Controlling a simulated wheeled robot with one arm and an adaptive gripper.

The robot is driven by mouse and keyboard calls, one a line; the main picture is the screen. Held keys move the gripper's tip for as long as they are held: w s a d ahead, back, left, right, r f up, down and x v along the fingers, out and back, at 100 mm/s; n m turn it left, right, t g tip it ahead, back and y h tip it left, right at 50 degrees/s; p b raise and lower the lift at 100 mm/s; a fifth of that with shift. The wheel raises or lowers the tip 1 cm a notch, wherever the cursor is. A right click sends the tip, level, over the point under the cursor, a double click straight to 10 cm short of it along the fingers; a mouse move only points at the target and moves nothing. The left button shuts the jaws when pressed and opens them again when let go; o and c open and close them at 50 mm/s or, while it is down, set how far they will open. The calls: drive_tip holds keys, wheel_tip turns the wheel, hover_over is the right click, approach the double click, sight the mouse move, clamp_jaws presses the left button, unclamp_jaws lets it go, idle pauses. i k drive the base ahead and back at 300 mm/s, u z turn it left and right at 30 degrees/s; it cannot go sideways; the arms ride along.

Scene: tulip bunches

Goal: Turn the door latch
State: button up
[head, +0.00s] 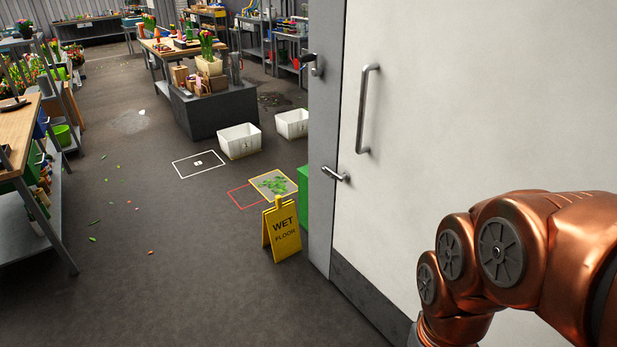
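A large pale door (480,100) fills the right side of the view. A small metal lever latch (335,174) sits near its left edge, lying roughly level and tilted slightly down to the right. A long upright pull handle (367,108) is fixed above it. A second fitting with a dark knob (309,58) is on the grey edge strip higher up. My copper-coloured arm crosses the lower right in front of the door and runs out at the bottom edge. My gripper is not in view, so whether it is open or shut is hidden.
A yellow wet floor sign (282,230) stands just left of the door. White bins (239,141) and a dark plinth (215,112) are farther back. A workbench (18,140) lines the left side. The floor between is mostly open, with scattered leaves.

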sight(346, 175)
drive_tip(key=u, duration=0.55)
drive_tip(key=i, duration=0.85)
drive_tip(key=u, duration=0.1)
